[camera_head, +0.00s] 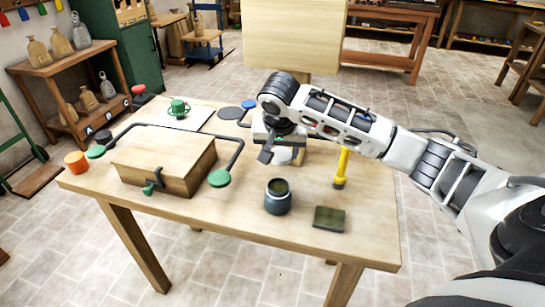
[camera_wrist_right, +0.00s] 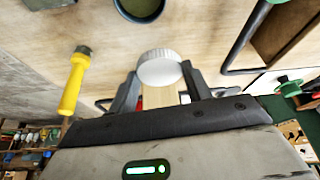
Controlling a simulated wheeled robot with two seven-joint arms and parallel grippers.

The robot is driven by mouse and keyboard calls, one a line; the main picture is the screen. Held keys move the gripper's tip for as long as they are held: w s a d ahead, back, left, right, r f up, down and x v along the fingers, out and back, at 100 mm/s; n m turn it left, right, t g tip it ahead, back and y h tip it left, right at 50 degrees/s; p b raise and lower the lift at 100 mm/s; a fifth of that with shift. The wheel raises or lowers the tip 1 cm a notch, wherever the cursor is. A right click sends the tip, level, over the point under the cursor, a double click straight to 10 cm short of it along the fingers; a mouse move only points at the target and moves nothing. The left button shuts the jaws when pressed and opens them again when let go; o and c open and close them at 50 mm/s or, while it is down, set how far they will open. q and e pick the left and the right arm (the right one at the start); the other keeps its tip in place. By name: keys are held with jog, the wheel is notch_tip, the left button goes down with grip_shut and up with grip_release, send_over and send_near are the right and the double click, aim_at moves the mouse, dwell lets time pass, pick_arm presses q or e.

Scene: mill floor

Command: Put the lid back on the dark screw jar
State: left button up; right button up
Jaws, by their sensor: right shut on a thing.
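The dark screw jar (camera_head: 278,198) stands upright and open on the wooden table, near its front edge. Its open mouth also shows at the top of the right wrist view (camera_wrist_right: 140,8). My right gripper (camera_head: 275,152) is behind the jar, apart from it. It is shut on a white lid (camera_wrist_right: 160,68) with a ridged rim, held between the fingertips. The lid (camera_head: 283,156) also shows partly in the head view, below the gripper. The gap between lid and table is hard to judge. My left gripper is not in view.
A yellow-handled tool (camera_head: 342,167) stands right of the gripper. A dark green block (camera_head: 329,218) lies right of the jar. A wooden box (camera_head: 165,160) with a dark bar and green discs takes up the left. An orange cup (camera_head: 76,162) is at the left edge.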

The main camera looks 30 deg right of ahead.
jog(key=s+a+r, duration=0.1)
jog(key=s+r, duration=0.2)
jog(key=s, duration=0.5)
jog(key=shift+s+a+r, duration=0.15)
jog(key=shift+s+a, duration=0.05)
jog(key=s+a+f+n+t+y, duration=0.1)
jog(key=s+a+n+y, duration=0.2)
jog(key=a+n, duration=0.5)
jog(key=a, duration=0.5)
jog(key=shift+a+f, duration=0.2)
jog(key=shift+a, duration=0.2)
